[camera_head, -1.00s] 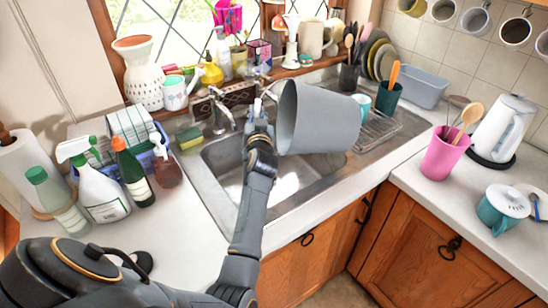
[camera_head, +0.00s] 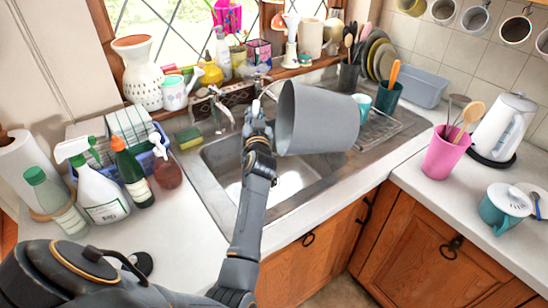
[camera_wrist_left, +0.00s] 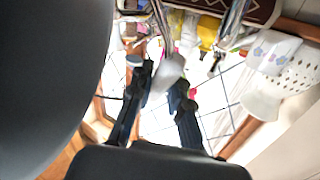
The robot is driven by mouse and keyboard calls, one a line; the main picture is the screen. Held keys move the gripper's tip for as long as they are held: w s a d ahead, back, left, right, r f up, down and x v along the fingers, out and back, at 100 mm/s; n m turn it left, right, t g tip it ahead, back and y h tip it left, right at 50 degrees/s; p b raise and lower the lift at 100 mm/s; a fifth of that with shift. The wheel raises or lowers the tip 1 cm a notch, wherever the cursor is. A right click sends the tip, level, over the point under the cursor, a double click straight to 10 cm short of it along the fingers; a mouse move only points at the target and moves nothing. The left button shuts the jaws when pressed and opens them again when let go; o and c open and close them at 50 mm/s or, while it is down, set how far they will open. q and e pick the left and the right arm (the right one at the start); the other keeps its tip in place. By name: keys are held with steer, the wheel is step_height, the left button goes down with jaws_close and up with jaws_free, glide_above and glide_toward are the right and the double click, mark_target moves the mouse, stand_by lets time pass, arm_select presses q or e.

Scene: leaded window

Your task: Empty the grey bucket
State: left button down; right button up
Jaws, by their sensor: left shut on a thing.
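The grey bucket (camera_head: 318,120) is tipped on its side over the metal sink (camera_head: 222,155), its rim to the left and its base to the right. In the left wrist view its dark side (camera_wrist_left: 50,70) fills the left part. My left gripper (camera_head: 258,128) is at the rim side of the bucket. In the wrist view its two fingers (camera_wrist_left: 166,95) close around a pale piece that looks like the bucket's handle; the exact contact is unclear. The inside of the bucket is mostly hidden, and nothing is seen falling from it. My right gripper is not in view.
A tap (camera_head: 222,112) stands behind the sink, close to my gripper. Spray bottles (camera_head: 100,190) crowd the left counter. A pink cup (camera_head: 445,153) and kettle (camera_head: 505,128) stand on the right counter.

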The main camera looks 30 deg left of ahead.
arm_select(q)
steer(key=shift+s+a+f, duration=0.15)
stand_by(0.6)
